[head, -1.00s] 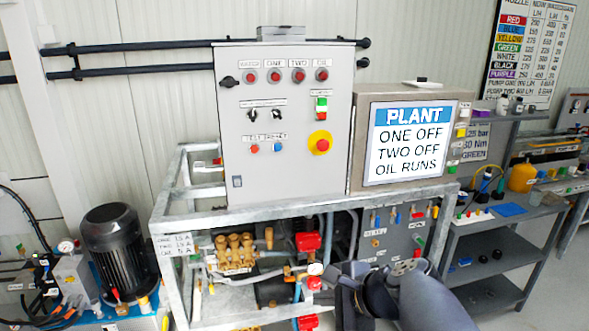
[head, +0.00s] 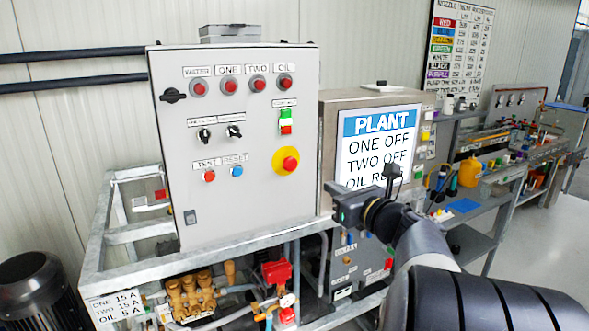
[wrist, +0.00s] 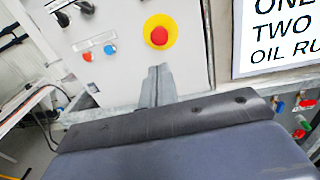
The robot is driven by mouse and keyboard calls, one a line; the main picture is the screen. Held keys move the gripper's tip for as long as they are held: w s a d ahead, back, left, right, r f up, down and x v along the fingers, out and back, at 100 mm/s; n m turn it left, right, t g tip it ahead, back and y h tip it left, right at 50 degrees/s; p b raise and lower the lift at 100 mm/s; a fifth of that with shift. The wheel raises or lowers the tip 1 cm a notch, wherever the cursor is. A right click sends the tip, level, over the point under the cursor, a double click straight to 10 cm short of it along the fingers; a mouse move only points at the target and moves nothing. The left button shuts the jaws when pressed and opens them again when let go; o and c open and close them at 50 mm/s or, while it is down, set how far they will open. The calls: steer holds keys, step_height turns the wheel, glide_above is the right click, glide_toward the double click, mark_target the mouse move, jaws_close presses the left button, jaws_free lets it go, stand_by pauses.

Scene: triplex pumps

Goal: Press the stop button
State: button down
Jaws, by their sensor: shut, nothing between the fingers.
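A red mushroom button on a yellow round plate (head: 285,160) is on the front of the grey control cabinet (head: 245,195). It also shows in the wrist view (wrist: 159,36), just beyond my fingertips. Above it is a small switch block with a green upper button (head: 286,114) and a red lower button (head: 286,129); its label is too small to read. My gripper (head: 329,187) is shut and empty, in front of the screen's lower left corner, right of and below the mushroom button. In the wrist view my fingertips (wrist: 157,70) point at the cabinet, below the mushroom button and apart from it.
A red TEST button (head: 209,176) and a blue RESET button (head: 236,171) sit left of the mushroom button. The PLANT screen (head: 375,145) reads ONE OFF, TWO OFF. The steel frame's rail (head: 200,258) runs below the cabinet. Space before the cabinet face is clear.

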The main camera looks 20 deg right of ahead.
mark_target(292, 166)
steer(key=w+p, duration=0.1)
steer(key=w, duration=0.3)
steer(key=w+a+p, duration=0.1)
steer(key=w, duration=0.4)
steer(key=w+p, duration=0.1)
steer(key=w, duration=0.4)
steer(key=shift+a+f, duration=0.15)
steer(key=shift+a, duration=0.25)
